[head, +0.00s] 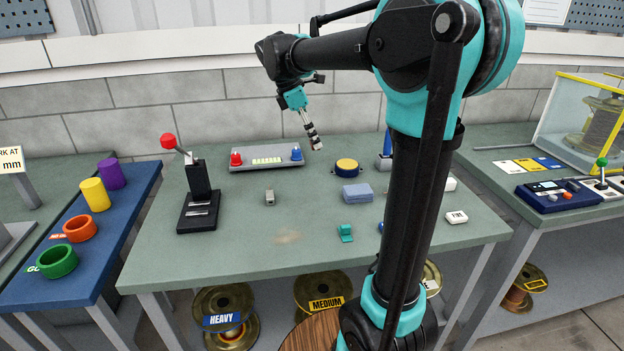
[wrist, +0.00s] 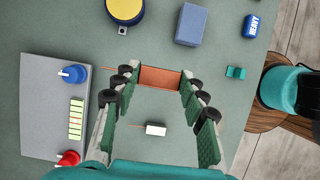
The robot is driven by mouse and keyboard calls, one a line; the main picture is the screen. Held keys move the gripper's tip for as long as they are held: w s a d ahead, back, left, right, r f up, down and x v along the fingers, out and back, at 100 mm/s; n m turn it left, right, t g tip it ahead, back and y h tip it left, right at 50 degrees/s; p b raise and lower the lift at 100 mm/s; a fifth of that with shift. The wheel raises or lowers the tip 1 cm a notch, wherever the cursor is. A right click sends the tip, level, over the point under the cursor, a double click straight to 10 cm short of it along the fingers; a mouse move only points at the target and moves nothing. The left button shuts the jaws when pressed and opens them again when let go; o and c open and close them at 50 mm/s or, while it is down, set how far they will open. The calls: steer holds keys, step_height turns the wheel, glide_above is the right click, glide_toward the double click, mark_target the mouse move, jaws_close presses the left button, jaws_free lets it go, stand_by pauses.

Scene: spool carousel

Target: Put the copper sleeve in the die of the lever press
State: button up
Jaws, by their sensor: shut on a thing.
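My gripper (head: 314,140) hangs above the back middle of the green-grey table. In the wrist view my gripper (wrist: 156,84) is shut on the copper sleeve (wrist: 160,78), a short copper-brown piece spanning crosswise between the fingertips. Thin copper-coloured ends show beside the left fingertip. The sleeve cannot be made out in the head view. The lever press (head: 197,190), black with a red ball on its lever, stands upright on the table's left part, left of and below my gripper in the picture. Pale metal shows on its base; the die's opening is too small to tell. The press is outside the wrist view.
A grey panel (head: 267,158) with red and blue knobs lies at the back. A small grey block (head: 270,197) sits right of the press. A yellow-topped round case (head: 346,167), blue box (head: 357,193) and teal clip (head: 345,233) lie rightward. The table between press and block is clear.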

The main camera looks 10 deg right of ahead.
mark_target(318, 190)
step_height(318, 190, down, 15)
steer(key=shift+r, duration=0.1)
stand_by(0.3)
steer(key=o, duration=0.9)
steer(key=shift+o, duration=0.2)
